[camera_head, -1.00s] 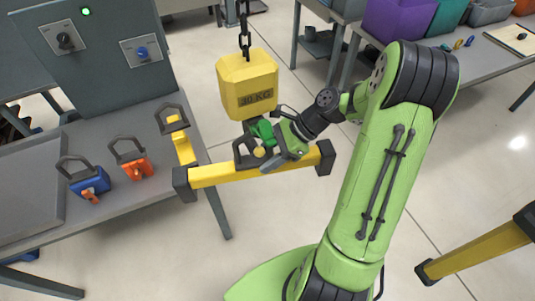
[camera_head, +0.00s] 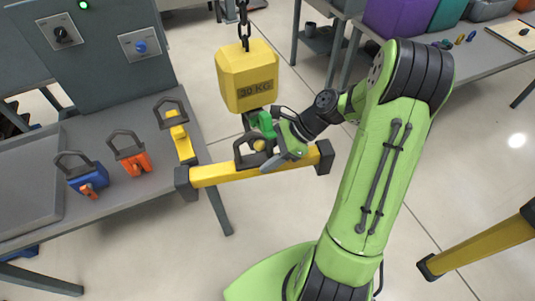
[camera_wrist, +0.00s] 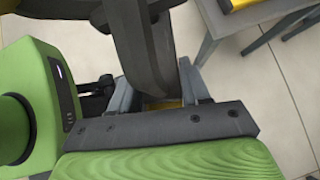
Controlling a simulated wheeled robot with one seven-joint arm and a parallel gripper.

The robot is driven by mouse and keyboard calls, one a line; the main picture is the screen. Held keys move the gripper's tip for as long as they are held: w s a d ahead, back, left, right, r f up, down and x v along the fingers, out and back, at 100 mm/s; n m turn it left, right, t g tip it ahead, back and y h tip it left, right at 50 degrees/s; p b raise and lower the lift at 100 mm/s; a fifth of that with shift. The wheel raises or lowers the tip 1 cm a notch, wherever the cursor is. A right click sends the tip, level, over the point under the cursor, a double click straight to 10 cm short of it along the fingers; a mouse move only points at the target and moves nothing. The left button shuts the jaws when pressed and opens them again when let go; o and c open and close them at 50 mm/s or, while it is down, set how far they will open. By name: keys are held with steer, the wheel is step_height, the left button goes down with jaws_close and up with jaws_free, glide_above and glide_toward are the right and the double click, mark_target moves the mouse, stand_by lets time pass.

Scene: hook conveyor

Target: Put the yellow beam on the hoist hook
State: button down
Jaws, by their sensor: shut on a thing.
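The yellow beam (camera_head: 220,174) with dark end caps hangs level in front of the bench, with a dark loop handle (camera_head: 240,152) on top. My gripper (camera_head: 283,152) is shut on the beam near this handle; its fingertips are partly hidden. The yellow hoist block (camera_head: 247,78), marked with a KG weight, hangs on a chain just above. A dark hook with a green part (camera_head: 266,124) shows under the block, close to the handle; whether they touch I cannot tell. In the wrist view, a large dark curved piece (camera_wrist: 140,40) lies between my fingers (camera_wrist: 158,92), with yellow below.
The bench (camera_head: 105,215) at left holds blue (camera_head: 88,181), orange (camera_head: 132,161) and yellow (camera_head: 181,138) pieces with dark loop handles. A control box (camera_head: 98,75) stands behind them. A yellow post (camera_head: 480,250) is at lower right. Open floor lies below the beam.

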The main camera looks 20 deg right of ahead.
steer(key=shift+s+f, duration=0.1)
steer(key=shift+f, duration=0.15)
steer(key=shift+c, duration=2.2)
jaws_free()
steer(key=shift+d, duration=0.1)
steer(key=p+v, duration=0.6)
steer(key=v, duration=0.9)
steer(key=shift+d+r, duration=0.2)
steer(key=shift+r, duration=0.1)
